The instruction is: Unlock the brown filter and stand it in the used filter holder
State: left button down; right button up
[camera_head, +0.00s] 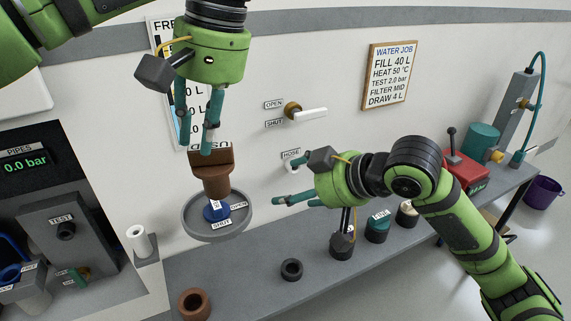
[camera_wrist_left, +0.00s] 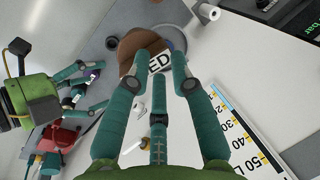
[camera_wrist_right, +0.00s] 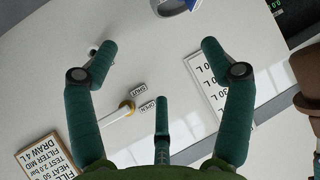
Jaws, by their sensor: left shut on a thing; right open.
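The brown filter (camera_head: 217,182) stands upright above the blue base (camera_head: 216,211) in a round grey dish (camera_head: 188,220) with OPEN and SHUT labels. I cannot tell whether the filter is still seated. My left gripper (camera_head: 196,142) reaches down from above and is shut on the filter's top, by a label reading USED. The left wrist view shows the brown filter (camera_wrist_left: 130,42) at the fingertips, partly hidden. My right gripper (camera_head: 286,185) is open and empty, right of the filter. A brown ring-shaped holder (camera_head: 195,304) sits at the bench's front left; its label is not visible.
A valve handle (camera_head: 310,114) juts from the wall. A white post (camera_head: 139,241) stands left. Bench between the two rings is clear.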

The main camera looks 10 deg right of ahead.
aim_at(218, 173)
pick_arm(q)
jog(key=shift+s, duration=0.1)
pick_arm(e)
jog(key=s+a+r+n+y, duration=0.2)
jog(key=s+r, duration=0.3)
jog(key=r, duration=0.1)
jog(key=s+a+r+n+y, duration=0.2)
jog(key=s+a+r, duration=0.1)
jog(key=s+r, duration=0.25)
jog(key=x, duration=1.1)
jog(key=shift+w+r, duration=0.1)
jog(key=shift+w, duration=0.35)
jog(key=c, duration=1.1)
pick_arm(q)
jog(key=c, duration=1)
grip_release()
pick_arm(e)
jog(key=shift+c, duration=0.2)
